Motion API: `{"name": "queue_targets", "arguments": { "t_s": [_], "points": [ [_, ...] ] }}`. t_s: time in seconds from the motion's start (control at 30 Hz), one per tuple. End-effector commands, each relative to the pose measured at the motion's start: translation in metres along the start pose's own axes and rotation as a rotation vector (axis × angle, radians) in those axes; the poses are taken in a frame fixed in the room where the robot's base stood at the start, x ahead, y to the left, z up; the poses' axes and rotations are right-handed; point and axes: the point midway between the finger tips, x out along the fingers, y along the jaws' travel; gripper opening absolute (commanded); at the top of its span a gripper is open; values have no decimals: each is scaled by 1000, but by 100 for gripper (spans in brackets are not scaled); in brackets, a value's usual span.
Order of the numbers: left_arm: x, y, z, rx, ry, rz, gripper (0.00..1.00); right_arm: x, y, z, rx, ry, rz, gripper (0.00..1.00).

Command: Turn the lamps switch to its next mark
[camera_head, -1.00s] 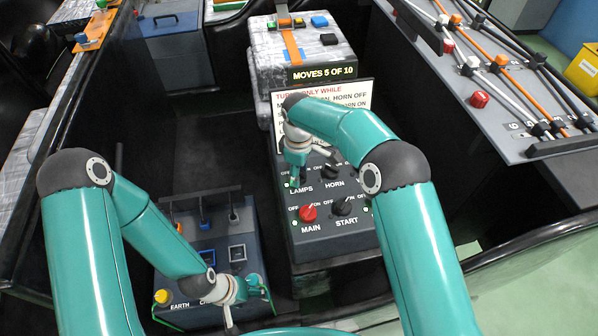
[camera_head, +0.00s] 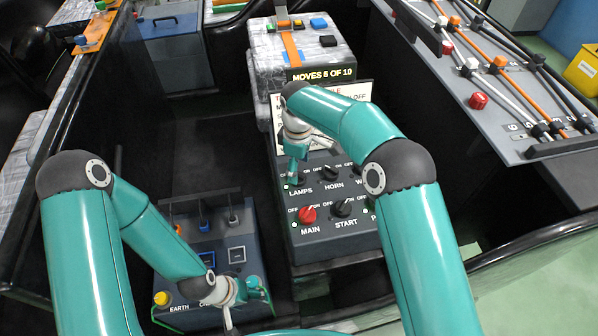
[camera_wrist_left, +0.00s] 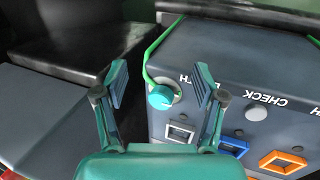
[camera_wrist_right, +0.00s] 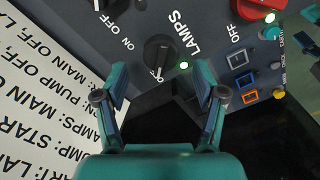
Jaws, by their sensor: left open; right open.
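The lamps switch is a black rotary knob (camera_wrist_right: 160,53) on the dark switch panel (camera_head: 335,245), seen in the right wrist view.
HORN (camera_head: 330,172), MAIN (camera_head: 308,213) and START (camera_head: 343,207) knobs sit close to LAMPS. A rules sign (camera_wrist_right: 40,100) stands behind the panel. A display (camera_head: 322,73) reads MOVES 5 OF 10. A lever console (camera_head: 500,110) is at right.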

Motion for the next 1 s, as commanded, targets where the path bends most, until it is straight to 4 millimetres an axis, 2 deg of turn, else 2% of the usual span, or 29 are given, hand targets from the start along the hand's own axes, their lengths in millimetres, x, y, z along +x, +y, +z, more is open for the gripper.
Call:
{"name": "queue_targets", "arguments": {
  "t_s": [0.03, 0.2, 0.4, 0.6, 1.0],
  "points": [
    [0, 0, 0, 0, 0, 0, 70, -13, 1, -1, 1, 4, 5, 70],
    [0, 0, 0, 0, 0, 0, 70, -47, 1, -1, 1, 4, 5, 70],
    [0, 0, 0, 0, 0, 0, 70, -75, 2, -1, 1, 3, 3, 70],
    [0, 0, 0, 0, 0, 0, 70, -85, 1, -1, 0, 2, 2, 70],
    [1, 0, 0, 0, 0, 0, 70, -84, 1, 0, 1, 0, -1, 70]
  ]
}}
